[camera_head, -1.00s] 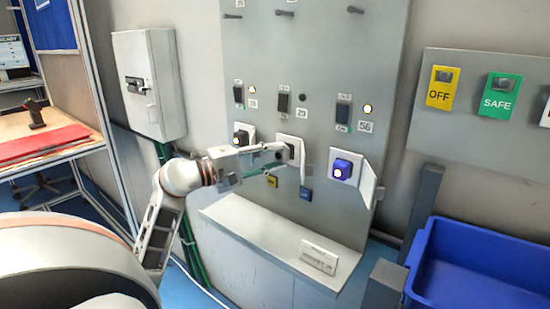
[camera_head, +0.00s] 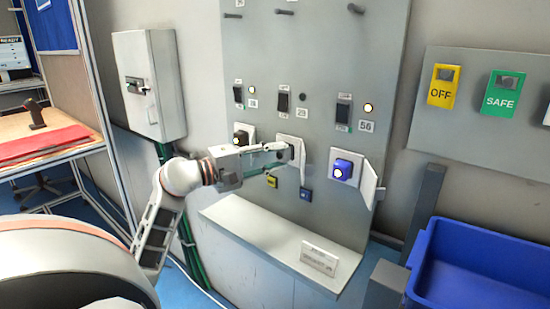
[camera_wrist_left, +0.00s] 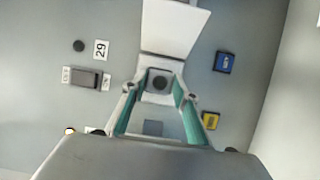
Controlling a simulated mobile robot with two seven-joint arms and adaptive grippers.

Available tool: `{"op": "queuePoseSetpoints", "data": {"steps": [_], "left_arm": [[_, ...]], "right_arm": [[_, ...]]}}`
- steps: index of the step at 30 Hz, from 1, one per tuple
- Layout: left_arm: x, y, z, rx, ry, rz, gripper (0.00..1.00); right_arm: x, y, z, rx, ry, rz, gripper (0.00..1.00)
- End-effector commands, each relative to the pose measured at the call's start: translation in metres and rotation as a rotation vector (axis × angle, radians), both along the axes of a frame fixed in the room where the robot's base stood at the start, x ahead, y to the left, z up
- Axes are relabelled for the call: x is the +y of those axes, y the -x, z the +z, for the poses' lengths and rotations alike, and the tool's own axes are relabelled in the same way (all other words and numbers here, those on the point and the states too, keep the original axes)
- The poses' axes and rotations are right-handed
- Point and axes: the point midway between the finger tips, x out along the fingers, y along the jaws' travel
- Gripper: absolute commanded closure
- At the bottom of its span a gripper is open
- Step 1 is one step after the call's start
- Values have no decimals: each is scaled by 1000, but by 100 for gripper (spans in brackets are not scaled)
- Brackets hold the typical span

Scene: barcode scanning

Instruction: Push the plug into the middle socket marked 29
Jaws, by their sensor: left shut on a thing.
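The middle socket (camera_head: 296,142) is on the grey wall panel, below a switch and the label 29 (camera_wrist_left: 101,50). Its white flap (camera_wrist_left: 175,27) stands open. A dark plug with a round face (camera_wrist_left: 160,82) is at the socket, between my left fingertips. My left gripper (camera_head: 286,150) reaches in from the left and is shut on it; the teal fingers also show in the left wrist view (camera_wrist_left: 157,90). The fingers hide much of the plug, so I cannot tell how deep it sits. My right gripper is not in view.
A dark plug (camera_head: 241,138) is at the left socket and a blue one (camera_head: 343,168) at the right socket, with its flap open. A yellow tag (camera_head: 272,181) and blue tag (camera_head: 306,194) hang below. A ledge (camera_head: 285,240) juts out underneath; a blue bin (camera_head: 480,260) stands right.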

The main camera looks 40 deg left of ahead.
Motion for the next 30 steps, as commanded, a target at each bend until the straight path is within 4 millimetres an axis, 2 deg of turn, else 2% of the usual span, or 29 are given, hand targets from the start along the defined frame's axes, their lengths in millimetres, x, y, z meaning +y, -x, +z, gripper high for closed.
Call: {"op": "queuePoseSetpoints", "data": {"steps": [11, 12, 13, 14, 25, 30], "left_arm": [[1, -7, 0, -1, -2, 0, 90], [1, -7, 0, 0, -1, 0, 61], [1, -7, 0, 0, -1, 0, 53], [1, -7, 0, -1, -1, 0, 52], [2, -5, 0, 1, 0, 0, 52], [7, 11, -1, 2, -2, 2, 52]], "right_arm": [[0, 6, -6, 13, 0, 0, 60], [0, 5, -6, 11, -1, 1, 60], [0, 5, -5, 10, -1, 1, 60], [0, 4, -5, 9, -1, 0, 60], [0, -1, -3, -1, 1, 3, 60], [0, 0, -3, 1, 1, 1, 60]]}}
